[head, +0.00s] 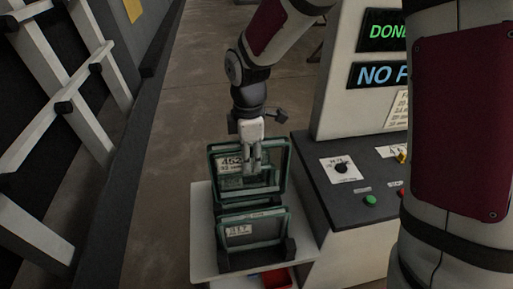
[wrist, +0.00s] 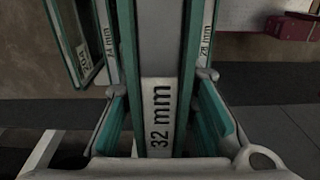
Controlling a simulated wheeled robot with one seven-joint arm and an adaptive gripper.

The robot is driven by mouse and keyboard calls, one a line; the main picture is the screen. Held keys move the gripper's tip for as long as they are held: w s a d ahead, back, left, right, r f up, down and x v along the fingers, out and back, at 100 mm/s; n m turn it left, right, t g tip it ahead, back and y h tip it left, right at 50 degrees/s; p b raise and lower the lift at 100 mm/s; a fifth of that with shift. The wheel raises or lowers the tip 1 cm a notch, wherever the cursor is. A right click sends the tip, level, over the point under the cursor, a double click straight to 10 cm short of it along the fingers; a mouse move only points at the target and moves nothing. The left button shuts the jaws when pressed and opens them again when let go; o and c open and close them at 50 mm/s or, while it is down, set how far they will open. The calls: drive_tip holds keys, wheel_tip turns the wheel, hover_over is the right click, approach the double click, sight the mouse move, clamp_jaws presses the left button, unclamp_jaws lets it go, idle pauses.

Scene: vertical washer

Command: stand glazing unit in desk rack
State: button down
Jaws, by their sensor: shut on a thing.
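In the head view a teal-edged glazing unit (head: 281,165) labelled 452 stands upright at the rear of the small stand, with my gripper (head: 253,168) over its face and top. In the wrist view a unit edge marked 32 mm (wrist: 158,118) lies between the two fingers of my gripper (wrist: 162,82), which is shut on it. A smaller unit labelled 317 (head: 252,231) stands nearer the camera between dark rack supports (head: 291,250). Whether the held unit's lower edge touches the rack is hidden.
In the wrist view, edges marked 24 mm (wrist: 108,42) and 28 mm (wrist: 207,30) flank the held unit. A red bin (head: 278,279) sits low at the front of the white stand (head: 202,240). A control console (head: 350,205) stands close on the right.

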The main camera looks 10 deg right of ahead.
drive_tip(key=shift+w+a+f+b, duration=0.15)
drive_tip(key=shift+f+b, duration=1.2)
drive_tip(key=shift+f, duration=1.65)
drive_tip(key=shift+w+f+b, duration=0.1)
drive_tip(key=shift+f+b, duration=1.2)
drive_tip(key=shift+f, duration=1.75)
drive_tip(key=shift+w+a+f+b, duration=0.15)
drive_tip(key=shift+f+b, duration=1.2)
drive_tip(key=shift+f, duration=1.65)
drive_tip(key=c, duration=1.2)
unclamp_jaws()
drive_tip(key=shift+s, duration=0.1)
wheel_tip(320, 180, up, 12)
